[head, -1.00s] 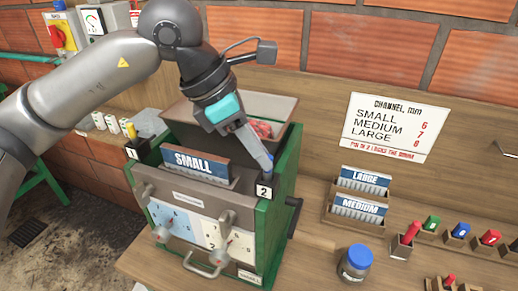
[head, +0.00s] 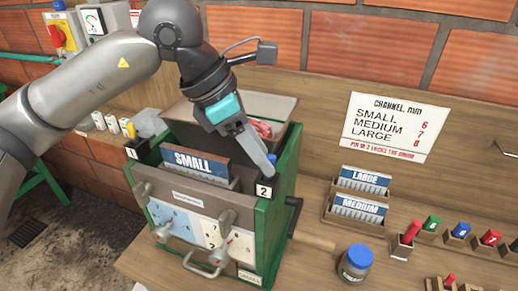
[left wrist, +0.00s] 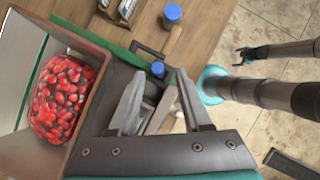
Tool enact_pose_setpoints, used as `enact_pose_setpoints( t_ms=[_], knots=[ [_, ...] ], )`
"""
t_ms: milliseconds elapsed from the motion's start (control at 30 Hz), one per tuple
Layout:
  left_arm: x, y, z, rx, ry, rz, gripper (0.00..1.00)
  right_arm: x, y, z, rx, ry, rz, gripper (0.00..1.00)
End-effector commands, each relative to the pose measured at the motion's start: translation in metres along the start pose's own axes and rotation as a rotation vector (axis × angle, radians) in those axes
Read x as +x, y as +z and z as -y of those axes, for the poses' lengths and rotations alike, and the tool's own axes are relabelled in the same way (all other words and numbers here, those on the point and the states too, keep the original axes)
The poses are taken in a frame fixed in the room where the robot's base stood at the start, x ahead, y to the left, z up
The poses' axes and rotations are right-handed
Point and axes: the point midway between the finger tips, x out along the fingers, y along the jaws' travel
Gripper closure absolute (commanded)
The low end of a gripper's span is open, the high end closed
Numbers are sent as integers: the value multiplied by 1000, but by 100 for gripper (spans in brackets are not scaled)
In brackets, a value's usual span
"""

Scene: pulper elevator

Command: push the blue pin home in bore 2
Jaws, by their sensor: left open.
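The blue pin (head: 273,159) stands in the block marked 2 (head: 264,190) at the right end of the green-sided machine. Its blue head shows above the block; how deep it sits is hard to tell. It also shows as a blue cap in the left wrist view (left wrist: 158,69). My left gripper (head: 265,165) is open and empty, its fingers pointing down close beside the pin; I cannot tell whether they touch it. In the left wrist view the pin lies beyond the fingertips. My right gripper (left wrist: 250,53) appears small and dark there, its jaw state unclear.
A SMALL plate (head: 195,163) stands on the machine, with a hopper of red fruit (left wrist: 68,95) behind. To the right are a plate rack (head: 357,212), a blue-lidded jar (head: 356,263) and several coloured pins in blocks. A pale rod (head: 313,241) lies beside the machine.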

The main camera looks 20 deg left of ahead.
Motion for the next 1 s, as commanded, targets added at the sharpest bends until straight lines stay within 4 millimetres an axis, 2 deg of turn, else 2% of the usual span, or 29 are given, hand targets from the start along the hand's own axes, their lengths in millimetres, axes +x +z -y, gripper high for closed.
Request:
enact_pose_setpoints(
  t_ms=[167, 400, 600, 767, 1000],
  knots=[
    [-27, 1, -2, -1, 7, 3, 52, 0, 0, 0, 0, 0, 0, 0],
    [-81, 1, -1, -1, 5, 3, 52, 0, 0, 0, 0, 0, 0, 0],
    [-112, 1, -1, -1, 3, 2, 52, -1, 0, 0, 0, 0, 0, 0],
    [-121, 0, 0, -1, 1, 0, 52, -1, 0, 0, 0, 0, 1, 0],
    [-122, 0, 0, -1, 1, 0, 52, -1, 0, 0, 0, 0, 1, 0]
  ],
)
